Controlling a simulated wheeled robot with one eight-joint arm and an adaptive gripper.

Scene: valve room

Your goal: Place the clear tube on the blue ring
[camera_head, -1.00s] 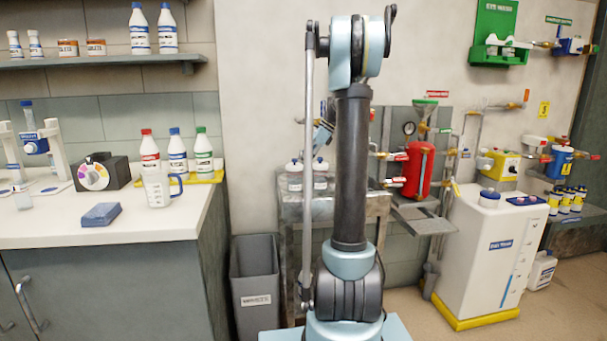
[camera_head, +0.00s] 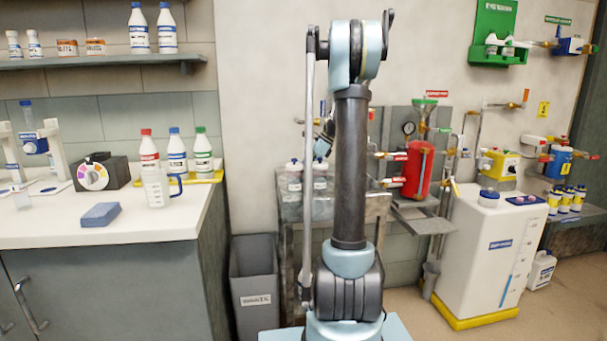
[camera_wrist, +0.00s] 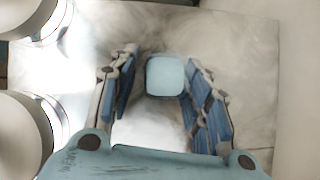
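My gripper (camera_wrist: 162,62) shows in the wrist view with its two blue-padded fingers apart. A small pale-blue block-like thing (camera_wrist: 165,76) shows between the fingers, with a gap at the left finger. I cannot tell what it is. In the head view my gripper (camera_head: 325,142) is mostly hidden behind my arm, above the metal bench. I cannot pick out the clear tube or the blue ring for certain in either view.
Two white bottles (camera_head: 293,177) stand on the metal bench (camera_head: 358,204); large round white shapes (camera_wrist: 18,130) fill the wrist view's left edge. A red cylinder (camera_head: 415,172) and a white tank (camera_head: 487,250) are to the right. A counter (camera_head: 150,222) stands left.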

